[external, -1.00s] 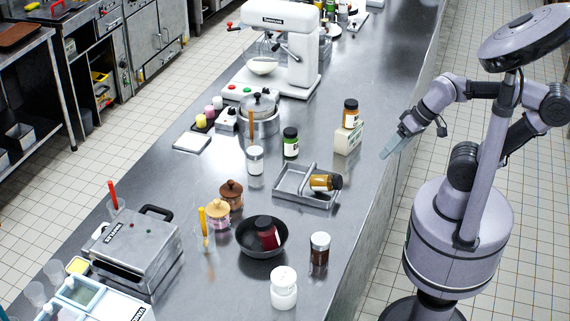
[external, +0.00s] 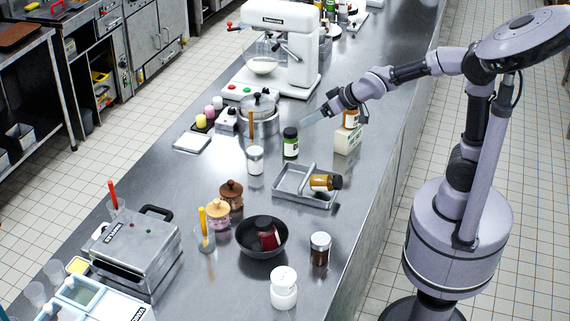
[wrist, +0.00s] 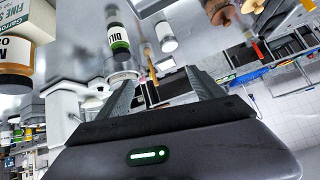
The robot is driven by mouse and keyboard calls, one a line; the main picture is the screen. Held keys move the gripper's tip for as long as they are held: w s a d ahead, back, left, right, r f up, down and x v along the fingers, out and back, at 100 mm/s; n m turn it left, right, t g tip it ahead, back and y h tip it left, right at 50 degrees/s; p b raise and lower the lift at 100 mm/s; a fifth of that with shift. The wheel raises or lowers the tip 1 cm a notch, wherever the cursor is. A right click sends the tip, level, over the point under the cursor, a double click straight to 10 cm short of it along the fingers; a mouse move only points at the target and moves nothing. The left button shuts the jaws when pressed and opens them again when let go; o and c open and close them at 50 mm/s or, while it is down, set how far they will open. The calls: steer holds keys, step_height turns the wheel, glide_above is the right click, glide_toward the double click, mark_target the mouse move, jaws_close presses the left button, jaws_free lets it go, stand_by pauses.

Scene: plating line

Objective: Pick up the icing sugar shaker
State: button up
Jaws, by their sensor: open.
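The likely icing sugar shaker (external: 255,160) is a small clear container with white contents and a pale top. It stands upright on the steel counter, left of a green-labelled dill jar (external: 291,143). In the wrist view the shaker (wrist: 166,37) shows near the top centre, beyond the fingertips, with the dill jar (wrist: 118,38) to its left. My gripper (external: 309,117) is open and empty above the counter, up and right of the shaker and apart from it. Its two spread fingers show in the wrist view (wrist: 160,84).
A box (external: 347,139) with an amber jar (external: 351,116) on it stands close below my forearm. A metal tray (external: 291,197) holding a tipped jar lies in front. A pot (external: 262,122) and a white mixer (external: 281,50) stand behind.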

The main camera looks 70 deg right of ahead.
mark_target(254, 150)
steer(key=w+f+n+t+y, duration=0.1)
steer(key=w+f, duration=0.4)
steer(key=w, duration=0.1)
steer(key=w+a+f+n+t, duration=0.1)
steer(key=w+f+n, duration=0.1)
steer(key=w+f, duration=0.2)
steer(key=w+a+f+n+t+y, duration=0.1)
steer(key=w+f, duration=0.4)
steer(key=w, duration=0.5)
steer(key=shift+w+a+f+t+y, duration=0.1)
steer(key=shift+f+t+y, duration=0.2)
steer(key=shift+f, duration=0.05)
step_height(254, 150, down, 7)
steer(key=b, duration=0.3)
steer(key=x, duration=0.3)
steer(key=shift+r, duration=0.25)
